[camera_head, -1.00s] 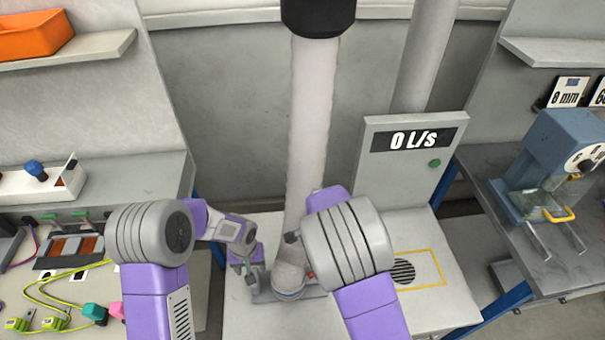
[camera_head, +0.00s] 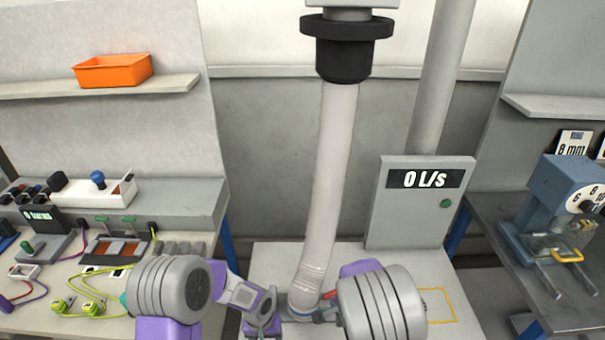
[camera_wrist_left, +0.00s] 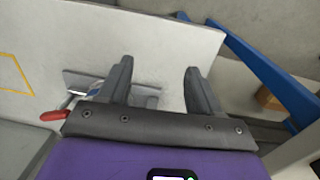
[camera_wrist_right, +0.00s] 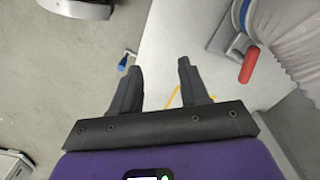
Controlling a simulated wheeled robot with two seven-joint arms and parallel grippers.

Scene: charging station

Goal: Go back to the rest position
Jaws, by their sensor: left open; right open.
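My left gripper (camera_wrist_left: 156,66) is open and empty in the left wrist view, its two fingers apart above the pale bench top (camera_wrist_left: 100,25). In the head view it is at the bottom centre, left of the hose foot. My right gripper (camera_wrist_right: 162,64) is open and empty in the right wrist view, over the edge of the pale bench top (camera_wrist_right: 190,25) and the floor. In the head view my right arm's grey joint hides it. The pale ribbed hose (camera_head: 330,170) stands upright on the bench, with a red handle at its foot (camera_wrist_right: 248,65).
A meter panel (camera_head: 420,210) reading 0 L/s stands at the back of the bench. A left workbench holds electrical parts and yellow cables (camera_head: 95,300). A blue machine (camera_head: 560,205) stands on the right table. An orange bin (camera_head: 112,70) sits on a left shelf. Floor shows between benches.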

